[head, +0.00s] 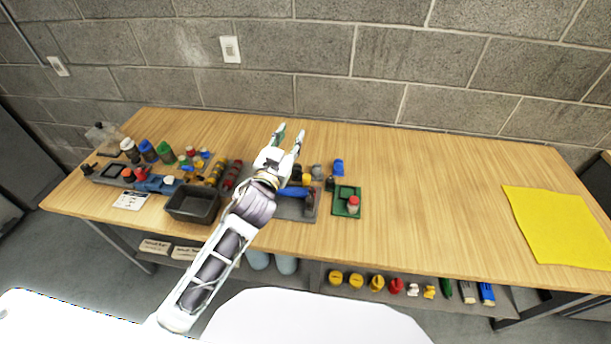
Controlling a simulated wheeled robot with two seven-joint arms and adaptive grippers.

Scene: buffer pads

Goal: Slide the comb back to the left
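My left gripper (289,134) is over the back half of the wooden table (430,190), fingers pointing toward the wall. Its two fingers are spread apart with nothing visible between them. Below and behind my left arm is a grey plate (291,209) with a blue bar-like piece (293,192) and a dark brown block on it. My arm hides the plate's left part. I cannot make out clearly which piece is the comb; it may be small or hidden by my arm. My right gripper is not in view.
A black bin (193,205) stands left of my arm, with bottles and small coloured parts beyond it. A green tray (347,201) with a red-topped piece sits right of the plate. A yellow cloth (560,226) lies far right. The table between is clear.

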